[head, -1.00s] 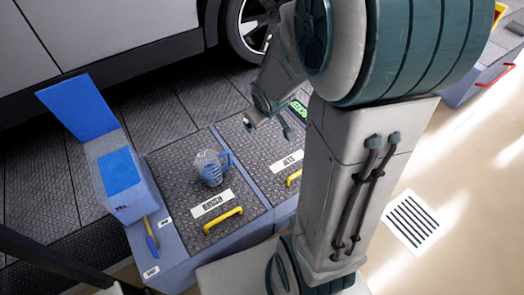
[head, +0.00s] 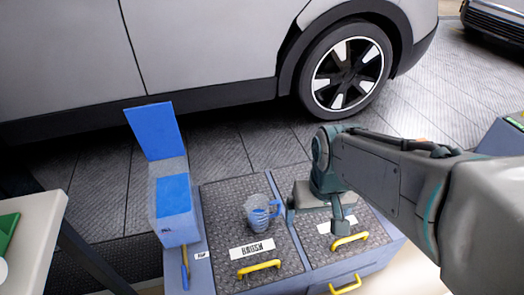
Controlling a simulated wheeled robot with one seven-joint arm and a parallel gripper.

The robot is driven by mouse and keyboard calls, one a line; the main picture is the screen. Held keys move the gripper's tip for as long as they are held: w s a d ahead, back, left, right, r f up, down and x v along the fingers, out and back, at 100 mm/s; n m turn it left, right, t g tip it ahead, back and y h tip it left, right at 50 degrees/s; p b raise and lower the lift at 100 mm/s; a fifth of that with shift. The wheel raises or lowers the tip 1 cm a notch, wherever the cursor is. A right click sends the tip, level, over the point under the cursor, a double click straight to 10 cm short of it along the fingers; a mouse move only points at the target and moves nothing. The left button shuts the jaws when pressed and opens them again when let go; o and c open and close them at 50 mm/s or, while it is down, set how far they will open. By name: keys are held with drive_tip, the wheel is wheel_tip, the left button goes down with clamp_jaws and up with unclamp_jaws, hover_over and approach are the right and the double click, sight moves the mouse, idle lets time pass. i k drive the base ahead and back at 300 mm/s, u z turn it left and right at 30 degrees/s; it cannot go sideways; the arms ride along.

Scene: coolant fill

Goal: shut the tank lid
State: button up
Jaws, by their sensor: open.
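The tank (head: 174,222) is a blue-grey box at the left end of the low cabinet, with a bright blue patch on its upper face. Its blue lid (head: 153,131) stands open, raised at the back and leaning slightly. My gripper (head: 315,212) is open and empty, pointing down over the right-hand cabinet panel. It is well to the right of the tank and lid, just right of a clear jug, and touches neither tank nor lid.
The clear jug with a blue handle (head: 260,212) stands on the left panel, between my gripper and the tank. Yellow handles (head: 259,268) line the front. A parked car (head: 200,60) is behind. A pale table (head: 30,235) is at far left.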

sight(155, 127)
drive_tip(key=k, duration=1.1)
drive_tip(key=u, duration=0.75)
drive_tip(key=i, duration=1.15)
